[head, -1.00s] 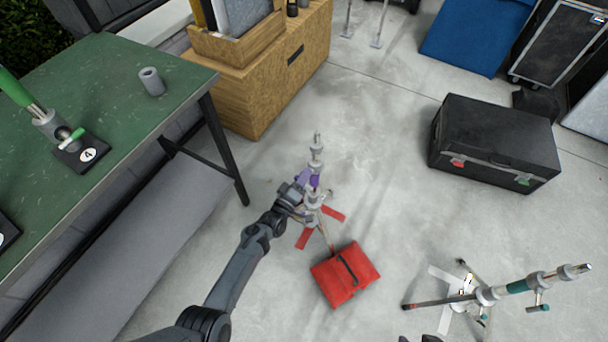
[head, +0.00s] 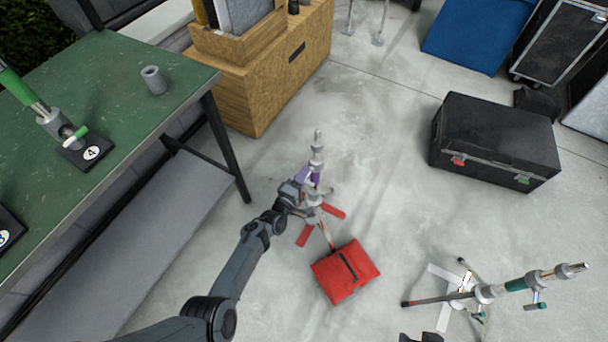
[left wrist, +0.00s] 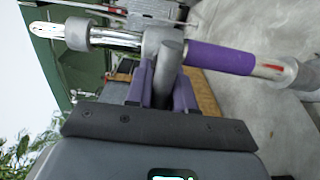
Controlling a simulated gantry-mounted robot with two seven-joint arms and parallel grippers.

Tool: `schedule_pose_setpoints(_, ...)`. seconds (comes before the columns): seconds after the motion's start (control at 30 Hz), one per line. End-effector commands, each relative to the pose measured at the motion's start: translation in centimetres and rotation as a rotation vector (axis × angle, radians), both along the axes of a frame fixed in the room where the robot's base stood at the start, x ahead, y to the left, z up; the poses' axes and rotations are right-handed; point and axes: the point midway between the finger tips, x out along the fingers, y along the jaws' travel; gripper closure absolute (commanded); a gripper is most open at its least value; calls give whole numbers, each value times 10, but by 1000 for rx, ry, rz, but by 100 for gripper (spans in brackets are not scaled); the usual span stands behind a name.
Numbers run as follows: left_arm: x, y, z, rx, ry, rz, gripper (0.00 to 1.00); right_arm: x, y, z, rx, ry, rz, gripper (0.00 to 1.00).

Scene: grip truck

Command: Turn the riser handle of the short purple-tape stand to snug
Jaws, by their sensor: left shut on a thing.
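The short purple-tape stand (head: 317,160) stands upright on the floor, with red-taped legs. In the left wrist view its post, with a purple tape band (left wrist: 220,58), runs across the top. My left gripper (head: 302,184) is at the post's left side, at purple-tape height. It is shut on the riser handle (left wrist: 169,60), whose grey part shows between purple pieces in front of the gripper. The exact finger contact is hard to make out.
A red sandbag (head: 346,271) lies by the stand's legs. A teal-tape stand (head: 515,285) is at the lower right. A black case (head: 495,140) stands at the right. The green table (head: 125,80) and wooden box (head: 270,75) are at the left. Open floor lies between.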

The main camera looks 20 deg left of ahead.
Motion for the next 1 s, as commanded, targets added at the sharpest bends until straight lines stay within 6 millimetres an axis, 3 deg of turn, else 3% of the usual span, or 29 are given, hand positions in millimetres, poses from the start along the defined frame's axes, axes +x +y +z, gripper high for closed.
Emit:
schedule_pose_setpoints(0.23, 0, -1, 1, 0, -3, -2, 100, 0, 1, 0, 5, 0, -4, 49)
schedule_pose_setpoints(0.27, 0, -1, 1, 0, -3, -2, 74, 0, 1, 0, 7, 0, -4, 49)
schedule_pose_setpoints(0.4, 0, -1, 1, 1, -2, -1, 56, 0, 2, 0, 9, 0, -6, 49)
schedule_pose_setpoints(0.77, -4, 0, 1, 1, 0, 0, 56, 0, 2, 4, 9, 0, -6, 49)
schedule_pose_setpoints(1.0, -35, 5, 4, 1, 2, 0, 56, 0, 1, 22, 5, 0, -4, 49)
